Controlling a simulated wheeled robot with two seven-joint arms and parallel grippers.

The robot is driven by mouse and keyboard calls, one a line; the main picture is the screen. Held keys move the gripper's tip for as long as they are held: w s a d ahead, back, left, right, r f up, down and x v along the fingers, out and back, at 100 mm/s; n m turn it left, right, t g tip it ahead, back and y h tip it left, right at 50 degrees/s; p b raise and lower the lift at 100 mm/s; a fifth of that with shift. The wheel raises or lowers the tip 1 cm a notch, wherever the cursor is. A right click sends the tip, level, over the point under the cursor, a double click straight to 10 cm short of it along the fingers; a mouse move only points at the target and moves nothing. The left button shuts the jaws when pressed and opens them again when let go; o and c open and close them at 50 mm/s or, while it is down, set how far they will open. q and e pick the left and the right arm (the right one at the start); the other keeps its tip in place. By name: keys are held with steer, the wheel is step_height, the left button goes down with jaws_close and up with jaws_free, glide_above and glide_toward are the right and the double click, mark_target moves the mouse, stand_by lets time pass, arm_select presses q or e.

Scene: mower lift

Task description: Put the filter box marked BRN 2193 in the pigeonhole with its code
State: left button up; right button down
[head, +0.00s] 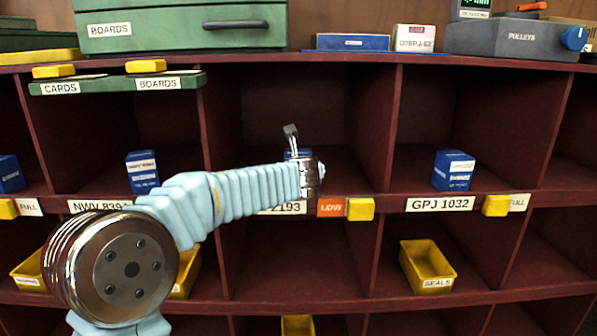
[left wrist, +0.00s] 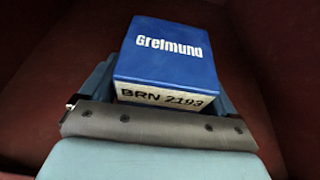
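The blue filter box (left wrist: 165,60), printed Grelmund on top and BRN 2193 on its pale front label, sits between the fingers of my left gripper (left wrist: 165,95), which press close on both its sides. In the head view my left arm reaches into the middle pigeonhole (head: 300,100), whose label (head: 291,208) is partly covered by my arm and reads 2193 at its end. A little of the blue box (head: 298,153) shows behind my wrist, inside that hole. Whether its base rests on the shelf is hidden. My right gripper is out of view.
Blue boxes stand in the holes to the left (head: 142,172) and right, the right one (head: 453,171) above GPJ 1032. An orange LOW tag (head: 331,207) and yellow block (head: 360,209) sit on the shelf edge. Dark red dividers (head: 388,125) flank the middle hole. A yellow SEALS bin (head: 427,268) is below.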

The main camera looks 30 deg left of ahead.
arm_select(q)
steer(key=shift+o, duration=0.6)
steer(key=shift+f, duration=0.9)
steer(key=shift+r, duration=0.2)
steer(key=shift+r+p, duration=0.4)
steer(key=shift+p, duration=0.15)
steer(key=r+v, duration=0.1)
steer(key=v, duration=1.1)
steer(key=shift+c, duration=0.2)
